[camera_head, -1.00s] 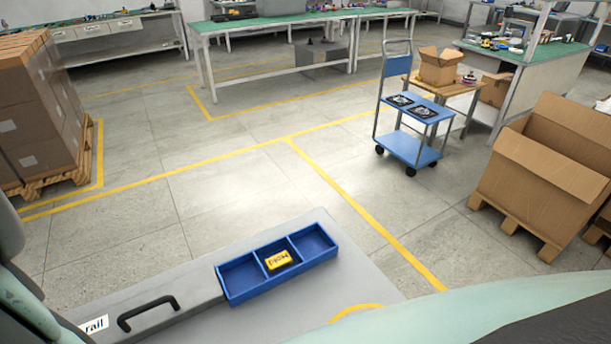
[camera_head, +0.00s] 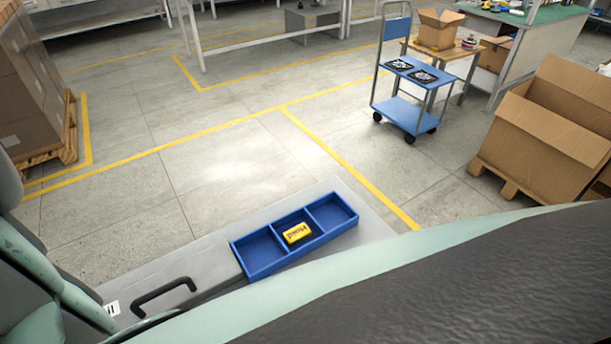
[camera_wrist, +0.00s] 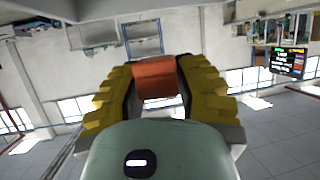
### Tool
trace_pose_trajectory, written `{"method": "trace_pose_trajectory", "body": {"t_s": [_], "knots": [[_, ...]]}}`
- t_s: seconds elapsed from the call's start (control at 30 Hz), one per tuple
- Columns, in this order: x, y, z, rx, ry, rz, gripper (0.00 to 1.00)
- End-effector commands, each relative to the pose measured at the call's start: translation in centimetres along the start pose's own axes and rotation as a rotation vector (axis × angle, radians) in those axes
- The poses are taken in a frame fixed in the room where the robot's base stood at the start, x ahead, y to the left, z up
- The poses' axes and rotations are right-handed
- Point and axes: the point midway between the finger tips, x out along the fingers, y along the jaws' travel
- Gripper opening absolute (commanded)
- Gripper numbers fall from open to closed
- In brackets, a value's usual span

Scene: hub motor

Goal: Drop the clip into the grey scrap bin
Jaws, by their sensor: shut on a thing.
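In the wrist view my gripper (camera_wrist: 157,85) has its yellow ribbed fingers shut on an orange-brown blocky thing, which I take to be the clip (camera_wrist: 156,78). It sits between the two fingers, clear of any surface. The head view shows my arm across the foreground but not the gripper or the clip. A grey box (camera_head: 313,22) stands under the far bench, at the top of the head view. I cannot tell whether it is the grey scrap bin.
A blue three-compartment tray (camera_head: 262,255) with a yellow labelled block (camera_head: 297,233) in its middle compartment lies on a grey surface in front. A blue trolley (camera_head: 405,112), an open cardboard box (camera_head: 545,130) and stacked cartons (camera_head: 35,85) stand around clear floor (camera_head: 230,170).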

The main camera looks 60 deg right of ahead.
Motion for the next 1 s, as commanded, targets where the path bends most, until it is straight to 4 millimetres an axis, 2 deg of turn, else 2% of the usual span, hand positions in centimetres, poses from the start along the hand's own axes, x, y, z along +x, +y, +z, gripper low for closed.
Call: {"method": "trace_pose_trajectory", "body": {"t_s": [0.33,0.37,0.63,1.0], "knots": [[0.05,0.15,0.27,0.000,0.001,0.004,0.14],[0.05,0.15,0.27,0.000,0.001,0.004,0.34],[0.06,0.13,0.27,0.000,0.001,0.003,0.62],[-0.40,0.13,0.30,0.002,0.001,0.003,0.62]]}}
